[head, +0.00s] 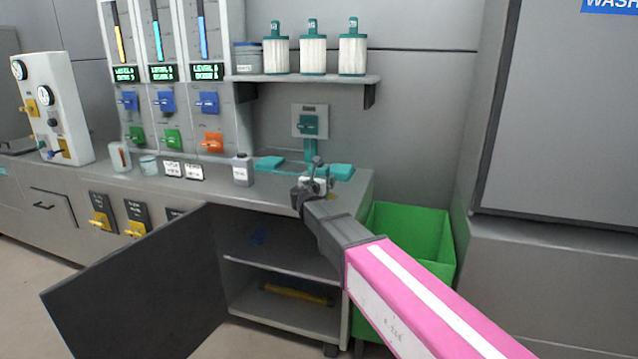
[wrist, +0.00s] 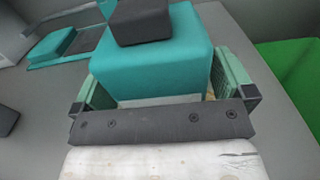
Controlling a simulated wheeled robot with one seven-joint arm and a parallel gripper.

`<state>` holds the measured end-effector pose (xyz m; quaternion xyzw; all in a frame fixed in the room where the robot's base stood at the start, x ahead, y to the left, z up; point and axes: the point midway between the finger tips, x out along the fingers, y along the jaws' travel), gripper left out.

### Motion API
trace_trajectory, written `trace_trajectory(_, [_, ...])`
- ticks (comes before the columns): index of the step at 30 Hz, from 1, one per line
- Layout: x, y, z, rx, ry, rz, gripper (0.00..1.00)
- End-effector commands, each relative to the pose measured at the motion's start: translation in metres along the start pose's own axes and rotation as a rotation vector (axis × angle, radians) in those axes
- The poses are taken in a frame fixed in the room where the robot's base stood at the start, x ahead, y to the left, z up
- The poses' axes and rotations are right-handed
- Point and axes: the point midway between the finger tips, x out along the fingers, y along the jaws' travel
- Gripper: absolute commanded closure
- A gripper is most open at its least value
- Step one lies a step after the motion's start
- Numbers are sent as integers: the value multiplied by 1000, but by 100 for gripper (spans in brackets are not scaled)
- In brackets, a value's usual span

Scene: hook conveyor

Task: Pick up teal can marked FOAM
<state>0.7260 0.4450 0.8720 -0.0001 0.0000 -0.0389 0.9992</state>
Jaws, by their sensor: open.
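In the wrist view a teal, block-like can (wrist: 160,65) with a dark cap (wrist: 140,20) stands between the two fingers of my gripper (wrist: 162,88). No FOAM marking is readable on the side I see. The green finger pads lie to its left and right. The fingers are open, and I cannot tell whether either pad touches the can. In the head view my gripper (head: 316,186) is at the right end of the grey counter, and it largely hides the can.
Teal pads (head: 270,162) lie left of my gripper, below a wall fixture (head: 309,123). A grey bottle (head: 242,170) stands further left. A green bin (head: 405,235) is right of the counter. A cabinet door (head: 145,290) hangs open below. White canisters (head: 313,55) stand on a shelf.

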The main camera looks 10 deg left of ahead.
Motion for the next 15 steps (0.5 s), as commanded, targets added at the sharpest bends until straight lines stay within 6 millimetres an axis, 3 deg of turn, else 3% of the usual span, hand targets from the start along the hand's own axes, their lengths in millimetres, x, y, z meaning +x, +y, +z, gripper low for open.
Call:
trace_trajectory(3, [-1,0,0,0,0,0,3])
trace_trajectory(8, [-1,0,0,0,0,0,55])
trace_trajectory(9, [-1,0,0,0,0,0,61])
trace_trajectory(15, [-1,0,0,0,-1,0,61])
